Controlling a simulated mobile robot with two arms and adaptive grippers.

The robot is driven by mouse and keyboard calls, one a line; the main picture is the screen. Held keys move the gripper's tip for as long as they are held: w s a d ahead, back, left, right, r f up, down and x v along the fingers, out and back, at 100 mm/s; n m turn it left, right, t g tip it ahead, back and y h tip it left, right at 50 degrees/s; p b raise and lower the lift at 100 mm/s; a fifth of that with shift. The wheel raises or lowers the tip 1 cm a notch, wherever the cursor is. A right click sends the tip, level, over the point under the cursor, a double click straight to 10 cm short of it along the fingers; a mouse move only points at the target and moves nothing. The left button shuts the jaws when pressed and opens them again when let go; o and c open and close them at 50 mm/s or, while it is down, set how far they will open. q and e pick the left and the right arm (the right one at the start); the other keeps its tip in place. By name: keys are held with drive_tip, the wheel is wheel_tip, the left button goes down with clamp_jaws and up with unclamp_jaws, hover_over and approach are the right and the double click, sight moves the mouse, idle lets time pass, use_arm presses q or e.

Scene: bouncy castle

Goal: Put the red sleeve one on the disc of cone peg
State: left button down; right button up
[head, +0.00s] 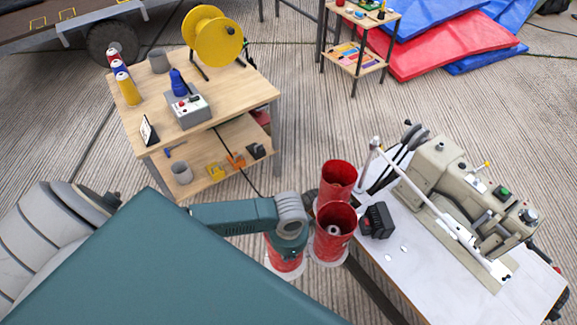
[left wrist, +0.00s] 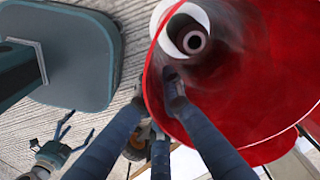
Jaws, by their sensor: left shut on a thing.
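Three red sleeves stand close together beside the white table in the head view: a rear one (head: 338,174), a front one (head: 332,240) and a left one (head: 285,265) partly behind my arm. A pale cone peg (head: 333,230) shows inside the front sleeve, and a white disc (head: 328,262) shows at its foot. My left gripper (head: 313,205) is shut on the front sleeve's rim. In the left wrist view one finger is inside the red sleeve (left wrist: 235,75), others outside, with the peg (left wrist: 193,40) down inside. My right gripper (left wrist: 75,132) shows open and empty there.
The white table (head: 400,275) carries a sewing machine (head: 440,185) and a black box (head: 377,220) right beside the sleeves. A wooden workbench (head: 235,95) with a yellow reel (head: 212,36) stands behind. Open floor lies between them.

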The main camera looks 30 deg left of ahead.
use_arm(q)
drive_tip(key=shift+f, duration=2.2)
drive_tip(key=shift+f+b, duration=0.15)
drive_tip(key=shift+b, duration=0.15)
drive_tip(key=c, duration=1.9)
unclamp_jaws()
wheel_tip(320, 180, up, 12)
drive_tip(key=shift+r+p, duration=0.2)
drive_tip(key=shift+p, duration=0.6)
